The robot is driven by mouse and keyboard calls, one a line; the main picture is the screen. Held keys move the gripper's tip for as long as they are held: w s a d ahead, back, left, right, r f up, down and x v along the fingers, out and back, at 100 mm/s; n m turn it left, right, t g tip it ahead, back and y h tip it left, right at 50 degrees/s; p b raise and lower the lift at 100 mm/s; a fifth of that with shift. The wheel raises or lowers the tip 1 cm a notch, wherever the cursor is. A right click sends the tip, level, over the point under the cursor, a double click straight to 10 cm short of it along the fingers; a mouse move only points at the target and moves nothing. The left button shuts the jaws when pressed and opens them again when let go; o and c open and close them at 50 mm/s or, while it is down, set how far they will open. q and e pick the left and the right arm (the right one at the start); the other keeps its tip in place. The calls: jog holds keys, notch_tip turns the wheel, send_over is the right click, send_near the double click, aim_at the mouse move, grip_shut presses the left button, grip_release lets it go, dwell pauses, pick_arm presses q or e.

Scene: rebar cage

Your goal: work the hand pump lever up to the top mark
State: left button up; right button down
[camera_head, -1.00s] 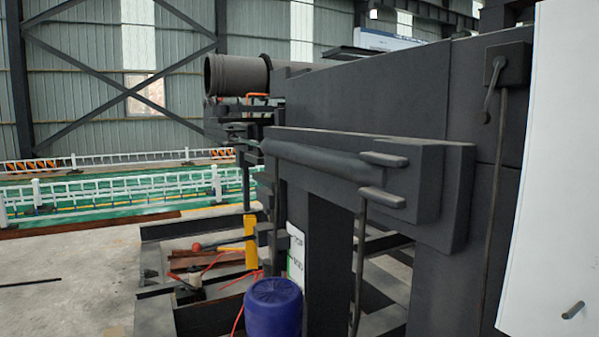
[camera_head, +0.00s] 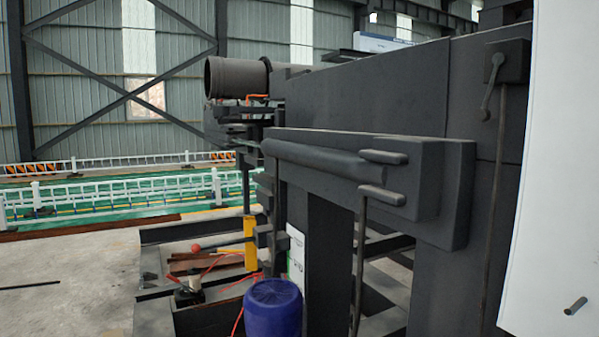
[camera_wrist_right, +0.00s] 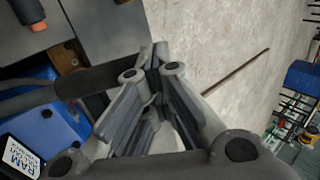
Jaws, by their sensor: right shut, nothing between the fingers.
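In the head view a dark lever with a red knob (camera_head: 196,248) sticks out to the left, nearly level, beside a yellow upright block (camera_head: 250,242). A small dark pump body (camera_head: 188,290) with red hoses sits below it. I cannot make out a top mark. My right gripper (camera_wrist_right: 151,60) shows only in the wrist view. It is shut and empty, with pale floor beyond its fingertips. My left gripper is in neither view.
A blue drum (camera_head: 273,308) stands in front of a dark steel frame (camera_head: 325,245). A white panel (camera_head: 555,150) fills the right edge. In the wrist view, a dark cylinder (camera_wrist_right: 88,80) and a blue part (camera_wrist_right: 45,122) lie left of the gripper. Open floor (camera_head: 60,260) is at left.

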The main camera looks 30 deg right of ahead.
jog(key=shift+a+f, duration=0.2)
jog(key=shift+f, duration=0.4)
jog(key=shift+s+b, duration=0.1)
jog(key=shift+b, duration=0.2)
jog(key=shift+a+f+b, duration=0.25)
jog(key=shift+f+b, duration=0.25)
jog(key=shift+f, duration=0.2)
jog(key=shift+a+f+b, duration=0.25)
jog(key=shift+f+b, duration=0.35)
jog(key=shift+f, duration=0.05)
jog(key=shift+a+f+b, duration=0.15)
jog(key=shift+f+b, duration=0.35)
jog(key=shift+f, duration=0.3)
